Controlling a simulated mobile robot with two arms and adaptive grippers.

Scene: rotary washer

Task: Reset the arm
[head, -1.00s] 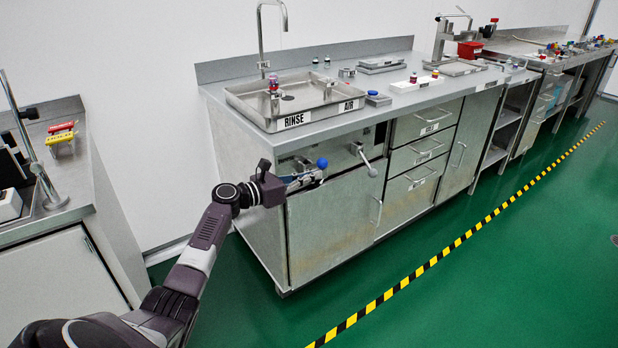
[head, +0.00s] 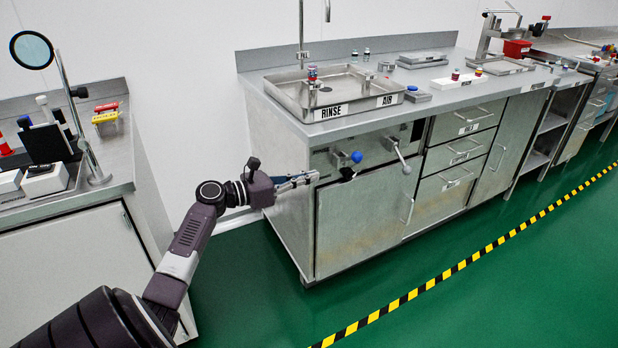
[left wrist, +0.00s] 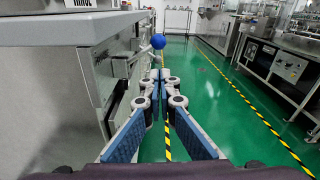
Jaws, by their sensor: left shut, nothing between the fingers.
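My left gripper (head: 306,179) is shut and empty. It is held in front of the left end of the sink cabinet, a little left of and below the blue-knobbed lever (head: 356,157). In the left wrist view the closed fingers (left wrist: 160,80) point forward over the green floor, and the blue knob (left wrist: 158,41) shows just beyond the tips, apart from them. My left arm (head: 190,240) reaches out from the lower left. My right gripper is in neither view.
A second grey lever (head: 400,157) juts from the cabinet front, right of the blue one. The rinse basin (head: 340,110) sits on the counter above. Another counter (head: 60,215) stands at the left. The green floor (head: 480,300) at the right is clear.

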